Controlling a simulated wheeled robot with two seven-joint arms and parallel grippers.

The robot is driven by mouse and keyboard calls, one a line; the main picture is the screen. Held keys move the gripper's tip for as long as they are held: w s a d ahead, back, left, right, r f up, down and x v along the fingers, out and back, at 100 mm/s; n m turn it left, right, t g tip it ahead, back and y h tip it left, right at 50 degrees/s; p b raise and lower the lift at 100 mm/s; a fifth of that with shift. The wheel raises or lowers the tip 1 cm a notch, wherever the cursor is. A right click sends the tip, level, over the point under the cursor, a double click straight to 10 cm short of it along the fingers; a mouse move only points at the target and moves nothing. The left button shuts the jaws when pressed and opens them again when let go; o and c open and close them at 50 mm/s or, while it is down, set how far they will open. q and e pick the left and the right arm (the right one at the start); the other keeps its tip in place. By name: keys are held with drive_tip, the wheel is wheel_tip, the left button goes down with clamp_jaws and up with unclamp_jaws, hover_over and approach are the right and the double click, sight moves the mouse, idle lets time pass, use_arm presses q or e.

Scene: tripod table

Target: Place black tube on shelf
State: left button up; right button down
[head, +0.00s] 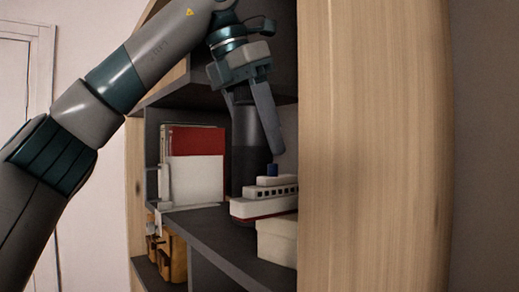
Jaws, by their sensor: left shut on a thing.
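My left gripper (250,122) reaches into the shelf unit from above and is shut on the black tube (247,155). The tube is dark, upright, and has its top between the fingers. Its lower end is partly hidden behind a toy ship, so I cannot tell whether it touches the shelf board (222,236). My right gripper is not in view.
The white and red toy ship (262,206) stands just in front of the tube, close to it. A pale box (277,240) is below the ship. Red and white books (195,165) stand at the left. A wooden side panel (375,150) bounds the right.

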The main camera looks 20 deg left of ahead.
use_arm(q)
drive_tip(key=shift+a+f+p, duration=0.1)
drive_tip(key=shift+f+p, duration=0.2)
drive_tip(key=shift+f, duration=1)
drive_tip(key=o, duration=1.3)
drive_tip(key=shift+f, duration=0.1)
drive_tip(key=shift+v, duration=6.15)
